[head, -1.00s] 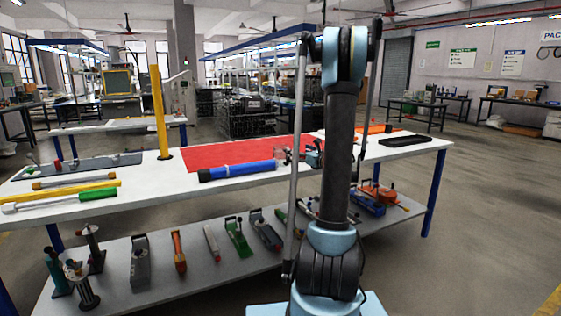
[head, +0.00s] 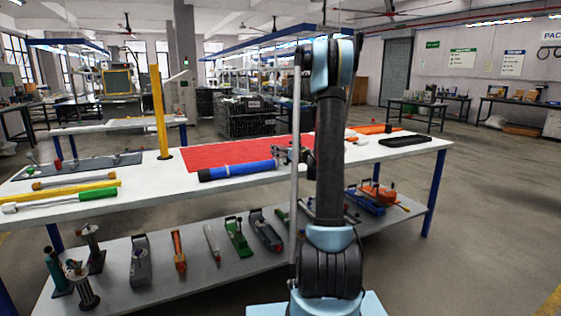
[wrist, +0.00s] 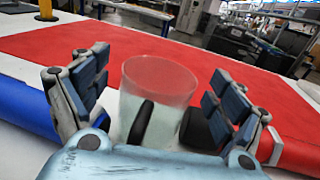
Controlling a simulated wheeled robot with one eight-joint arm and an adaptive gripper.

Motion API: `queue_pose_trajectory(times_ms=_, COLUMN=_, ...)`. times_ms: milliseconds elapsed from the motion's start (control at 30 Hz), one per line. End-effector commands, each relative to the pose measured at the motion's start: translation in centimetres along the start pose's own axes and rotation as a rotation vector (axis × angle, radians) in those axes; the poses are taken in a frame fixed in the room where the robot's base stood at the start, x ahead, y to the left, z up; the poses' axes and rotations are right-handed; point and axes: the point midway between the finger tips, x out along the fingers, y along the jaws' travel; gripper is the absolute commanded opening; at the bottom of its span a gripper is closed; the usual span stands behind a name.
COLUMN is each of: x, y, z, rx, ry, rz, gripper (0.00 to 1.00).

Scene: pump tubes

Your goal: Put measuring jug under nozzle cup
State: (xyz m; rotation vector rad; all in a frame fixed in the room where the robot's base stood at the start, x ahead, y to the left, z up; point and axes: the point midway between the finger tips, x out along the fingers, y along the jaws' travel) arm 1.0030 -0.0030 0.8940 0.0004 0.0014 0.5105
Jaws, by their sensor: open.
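The measuring jug (wrist: 158,85), a clear cup with a reddish tint from the mat behind it, stands upright between my gripper's fingers in the wrist view. My gripper (wrist: 158,90) is open, with blue-padded fingers spread left and right of the jug and gaps at both sides. Dark shapes cover the jug's lower part, so I cannot see its base. In the head view my gripper (head: 288,155) is at the table, beside the right end of the blue tube (head: 238,171); my arm and gripper largely hide the jug there. I cannot make out a nozzle cup.
The blue tube (wrist: 25,105) lies close to my left fingers. A red mat (head: 235,152) covers the table's middle. A white and red piece (wrist: 270,145) is by my right fingers. A yellow post (head: 161,115) stands left; a black tray (head: 405,140) lies right.

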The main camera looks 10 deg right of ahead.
Motion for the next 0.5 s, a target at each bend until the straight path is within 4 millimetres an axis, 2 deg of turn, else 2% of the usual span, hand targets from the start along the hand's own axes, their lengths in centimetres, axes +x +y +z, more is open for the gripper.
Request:
queue_pose_trajectory(times_ms=100, x=1.32, y=0.02, z=0.03, rx=0.000, ry=0.000, rz=0.001, gripper=0.89)
queue_pose_trajectory(times_ms=333, x=1.51, y=-0.01, z=0.03, rx=0.000, ry=0.000, rz=-0.001, gripper=0.89)
queue_pose_trajectory(times_ms=367, x=1.51, y=-0.01, z=0.03, rx=0.000, ry=0.000, rz=-0.001, gripper=0.84)
queue_pose_trajectory(times_ms=500, x=1.49, y=-0.01, z=0.03, rx=0.000, ry=0.000, rz=-0.001, gripper=0.52)
